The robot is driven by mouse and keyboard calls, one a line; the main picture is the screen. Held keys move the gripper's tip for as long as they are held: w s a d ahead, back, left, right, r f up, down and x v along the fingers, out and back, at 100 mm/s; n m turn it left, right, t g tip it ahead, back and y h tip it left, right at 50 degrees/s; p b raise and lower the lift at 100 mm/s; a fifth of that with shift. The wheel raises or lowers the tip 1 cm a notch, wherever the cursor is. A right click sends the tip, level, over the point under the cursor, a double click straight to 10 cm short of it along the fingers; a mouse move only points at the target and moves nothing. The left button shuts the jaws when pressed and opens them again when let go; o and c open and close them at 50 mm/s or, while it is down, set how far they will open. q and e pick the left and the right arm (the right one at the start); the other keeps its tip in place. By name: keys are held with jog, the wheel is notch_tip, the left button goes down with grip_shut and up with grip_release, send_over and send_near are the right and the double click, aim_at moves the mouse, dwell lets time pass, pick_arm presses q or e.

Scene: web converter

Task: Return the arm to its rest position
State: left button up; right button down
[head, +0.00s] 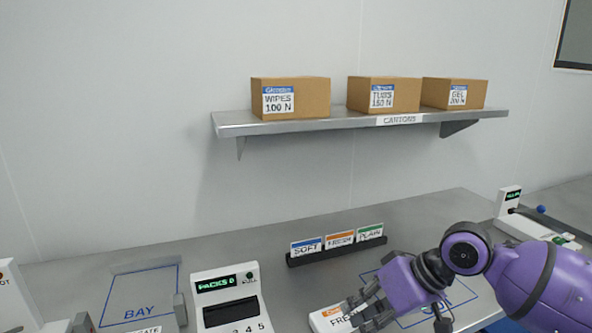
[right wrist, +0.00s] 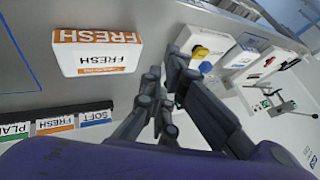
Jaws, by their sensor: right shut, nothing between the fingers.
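My right arm reaches in from the right in the head view. Its gripper (head: 362,304) is shut and empty above the counter, beside a white pack with an orange FRESH label (head: 328,319). In the right wrist view the fingers (right wrist: 166,78) are close together with nothing between them. The FRESH pack (right wrist: 98,52) lies on the counter there, apart from the fingers. My left gripper is not in view.
A rack (head: 337,251) with SOFT, FRESH and PLAIN cards stands behind the gripper. A PACKS 0 counter box (head: 228,299) and a blue-outlined BAY (head: 140,293) are to the left. A wall shelf (head: 361,120) holds three cartons. Another device (head: 510,203) stands at the right.

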jog(key=s+a+f+h, duration=0.1)
jog(key=s+f+h, duration=0.1)
jog(key=s+f, duration=1.75)
jog(key=s+d+f+m+g+h, duration=0.1)
jog(key=s+d+f+m+h, duration=0.2)
jog(key=s+d, duration=0.5)
jog(key=s+d+f+m+g+h, duration=0.1)
jog(key=s+d+f+m+h, duration=0.3)
jog(key=s, duration=0.7)
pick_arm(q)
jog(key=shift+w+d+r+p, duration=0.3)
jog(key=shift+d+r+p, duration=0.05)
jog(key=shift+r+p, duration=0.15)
pick_arm(e)
jog(key=w+a+f+n+t+y, duration=0.2)
jog(key=w+a+f+t, duration=0.1)
jog(key=w+f+t, duration=0.5)
jog(key=shift+w+a+f, duration=0.15)
jog(key=shift+w+f, duration=0.35)
jog(key=shift+w, duration=0.25)
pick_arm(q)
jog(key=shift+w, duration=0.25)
